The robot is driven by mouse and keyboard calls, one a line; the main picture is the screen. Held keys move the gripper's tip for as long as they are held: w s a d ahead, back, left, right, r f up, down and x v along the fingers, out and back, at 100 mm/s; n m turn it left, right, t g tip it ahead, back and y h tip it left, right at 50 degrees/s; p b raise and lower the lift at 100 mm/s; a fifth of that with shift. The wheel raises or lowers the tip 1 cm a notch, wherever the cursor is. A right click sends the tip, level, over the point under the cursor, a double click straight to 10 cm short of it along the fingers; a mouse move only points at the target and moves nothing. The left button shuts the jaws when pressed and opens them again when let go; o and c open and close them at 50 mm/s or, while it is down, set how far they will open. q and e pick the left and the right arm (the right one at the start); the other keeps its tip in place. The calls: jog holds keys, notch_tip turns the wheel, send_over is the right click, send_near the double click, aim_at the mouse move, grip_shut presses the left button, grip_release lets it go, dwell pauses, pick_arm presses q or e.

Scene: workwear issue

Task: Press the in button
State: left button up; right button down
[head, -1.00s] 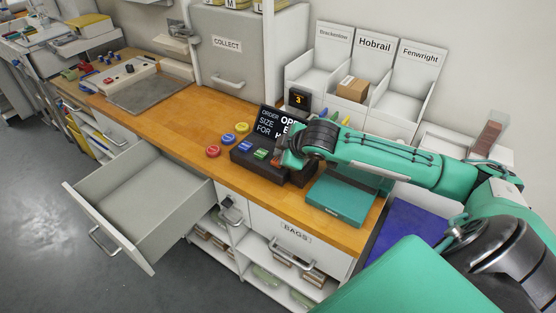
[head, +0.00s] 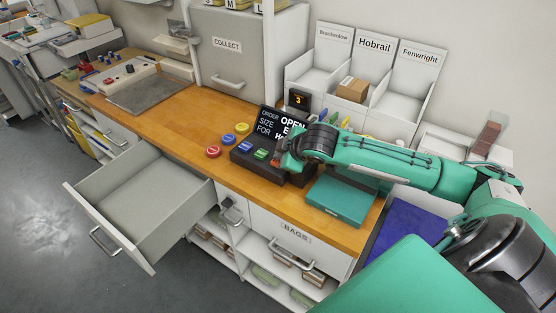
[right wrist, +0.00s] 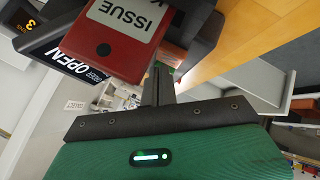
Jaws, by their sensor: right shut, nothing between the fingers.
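A black button box (head: 243,163) stands on the wooden counter with a blue key (head: 244,146) and a green key (head: 261,153). I cannot read an "in" label on any key. My right gripper (head: 286,160) is at the box's right end, fingers shut and empty, partly hidden by its own wrist. My left gripper is not in view.
A black order display (head: 273,122) stands behind the box. An open drawer (head: 140,205) juts out in front.

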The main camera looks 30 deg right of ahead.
jog(key=shift+f, duration=0.6)
dwell(0.5)
jog(key=shift+r, duration=0.1)
jog(key=shift+r+p, duration=0.85)
jog(key=shift+p, duration=0.3)
notch_tip(320, 180, up, 5)
jog(key=p, duration=0.5)
jog(key=shift+r+p, duration=0.1)
jog(key=shift+p, duration=0.2)
